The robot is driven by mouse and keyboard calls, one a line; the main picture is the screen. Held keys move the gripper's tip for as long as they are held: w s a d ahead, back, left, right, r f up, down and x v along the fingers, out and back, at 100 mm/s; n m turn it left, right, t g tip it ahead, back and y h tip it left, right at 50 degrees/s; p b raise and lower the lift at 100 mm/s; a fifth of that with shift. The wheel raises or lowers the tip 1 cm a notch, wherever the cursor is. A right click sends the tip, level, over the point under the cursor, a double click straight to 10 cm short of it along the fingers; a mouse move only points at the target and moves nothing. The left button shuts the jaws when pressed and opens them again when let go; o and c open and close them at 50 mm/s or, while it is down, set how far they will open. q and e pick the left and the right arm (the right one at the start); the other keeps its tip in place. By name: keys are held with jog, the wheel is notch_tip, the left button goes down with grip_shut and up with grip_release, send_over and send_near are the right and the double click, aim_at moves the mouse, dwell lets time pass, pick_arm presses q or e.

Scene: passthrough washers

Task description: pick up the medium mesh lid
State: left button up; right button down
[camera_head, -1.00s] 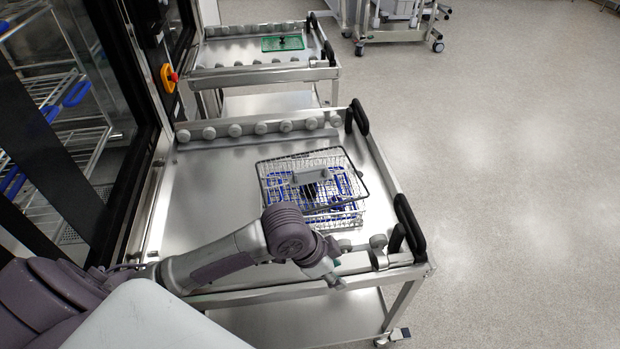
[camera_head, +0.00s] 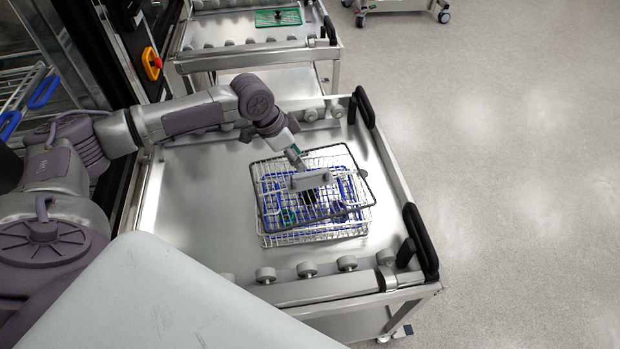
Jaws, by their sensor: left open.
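The medium mesh lid (camera_head: 352,172) is a wire mesh panel with a dark rim. It lies slightly skewed over a wire basket (camera_head: 350,232) with blue parts on the front cart. My right gripper is not in view.
The steel cart (camera_head: 200,210) has rollers along its near and far edges and black handles (camera_head: 420,240) at the right. Its left part is bare. A second cart behind carries a green mesh lid (camera_head: 278,17). A washer (camera_head: 95,30) stands at left.

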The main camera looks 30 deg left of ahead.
aim_at(310, 173)
pick_arm(q)
jog(key=x, duration=0.3)
jog(key=shift+w+f, duration=0.15)
jog(key=p+x, duration=0.1)
jog(key=x, duration=0.4)
jog(key=shift+w+f, duration=0.15)
jog(key=shift+f, duration=0.1)
jog(key=shift+w+f, duration=0.1)
jog(key=shift+f, duration=0.35)
jog(key=shift+c, duration=0.2)
grip_shut()
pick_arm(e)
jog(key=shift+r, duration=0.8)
pick_arm(q)
jog(key=shift+r, duration=0.1)
